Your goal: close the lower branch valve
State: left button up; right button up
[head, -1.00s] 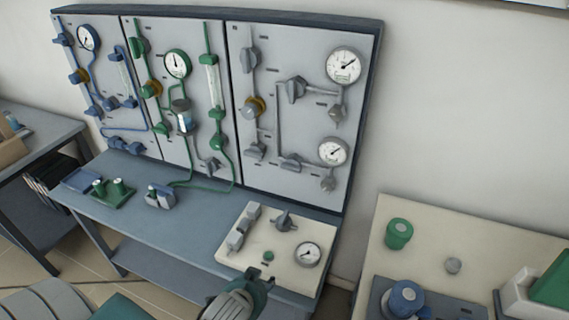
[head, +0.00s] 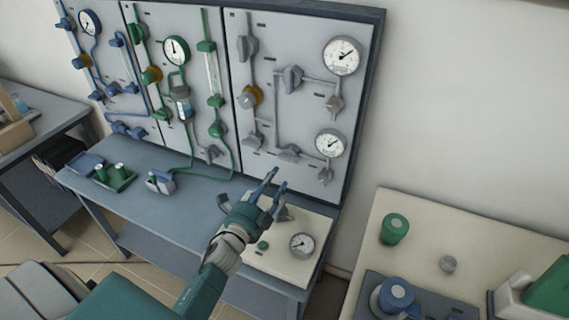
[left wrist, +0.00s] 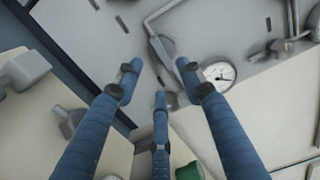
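The lower branch valve (head: 289,152) is a grey knob on the right-hand grey panel, low in the pipework and left of the lower gauge (head: 330,143). My left gripper (head: 274,181) is in front of the lower part of this panel, below the valve in the head view. Its blue fingers are spread and hold nothing. In the left wrist view the open fingers (left wrist: 158,80) point towards the panel. A grey valve handle (left wrist: 163,48) shows beyond them beside a white gauge (left wrist: 219,72); it appears to be the lower branch valve. My right gripper is not in view.
The upper branch valve (head: 292,79) and upper gauge (head: 342,55) are higher on the panel. A cream control box (head: 284,262) with a small gauge stands on the bench below my left gripper. A cream table (head: 430,240) with green and blue-topped items is at right.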

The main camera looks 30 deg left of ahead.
aim_at(287, 161)
pick_arm(q)
jog(key=w, duration=0.5)
jog(key=w+p, duration=0.1)
jog(key=w, duration=0.2)
jog(key=shift+w+a, duration=0.25)
grip_shut()
